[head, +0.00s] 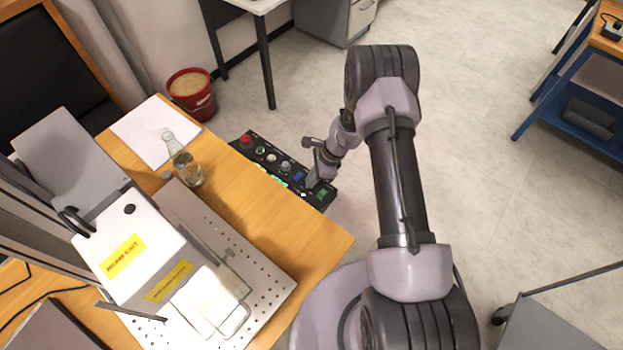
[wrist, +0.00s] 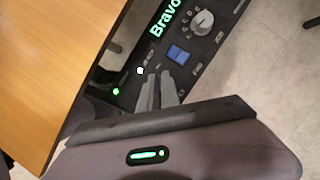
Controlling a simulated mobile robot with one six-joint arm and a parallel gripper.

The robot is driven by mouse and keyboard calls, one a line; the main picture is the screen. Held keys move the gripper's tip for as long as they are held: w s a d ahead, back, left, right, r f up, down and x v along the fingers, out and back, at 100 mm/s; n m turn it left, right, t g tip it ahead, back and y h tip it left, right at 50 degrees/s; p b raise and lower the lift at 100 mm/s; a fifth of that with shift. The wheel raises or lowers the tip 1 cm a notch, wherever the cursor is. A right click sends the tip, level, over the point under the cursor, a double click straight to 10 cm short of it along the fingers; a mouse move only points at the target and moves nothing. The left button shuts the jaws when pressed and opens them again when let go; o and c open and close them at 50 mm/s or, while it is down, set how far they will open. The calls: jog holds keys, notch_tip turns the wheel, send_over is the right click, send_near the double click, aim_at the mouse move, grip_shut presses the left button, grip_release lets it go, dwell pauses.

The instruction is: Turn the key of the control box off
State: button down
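The black control box (head: 262,158) is mounted along the far edge of the wooden table in the head view. It carries a red button, knobs, a blue switch and green lit parts. In the wrist view, the control box (wrist: 215,55) shows a green "Bravo" display, a grey rotary knob and a blue rocker switch. My gripper (head: 316,182) is over the box's right end. In the wrist view, the two grey fingers of my gripper (wrist: 161,80) lie close together over the panel, beside the blue switch. I cannot make out the key; the fingers may hide it.
A glass bottle (head: 184,160) and white paper (head: 155,130) are on the table, left of the box. The laser marker (head: 130,250) and its perforated plate (head: 255,275) take up the near left. Open floor (head: 480,150) lies to the right.

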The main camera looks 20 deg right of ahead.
jog(key=shift+n, duration=0.3)
jog(key=n+g+b, duration=0.2)
jog(key=n, duration=0.2)
jog(key=shift+w+f+n, duration=0.1)
jog(key=shift+w+n, duration=0.05)
jog(key=shift+n, duration=0.15)
jog(key=n+g+b, duration=0.1)
jog(key=n, duration=0.1)
jog(key=n+h+b, duration=0.1)
jog(key=n, duration=0.2)
jog(key=shift+g, duration=0.4)
jog(key=n, duration=0.2)
jog(key=n+h+b, duration=0.1)
jog(key=shift+w+a+n+g+h, duration=0.1)
jog(key=shift+a+n+g+h, duration=0.05)
jog(key=shift+n+g+h, duration=0.65)
jog(key=shift+n+h, duration=0.1)
jog(key=shift+n, duration=1.4)
jog(key=c, duration=1.6)
grip_release()
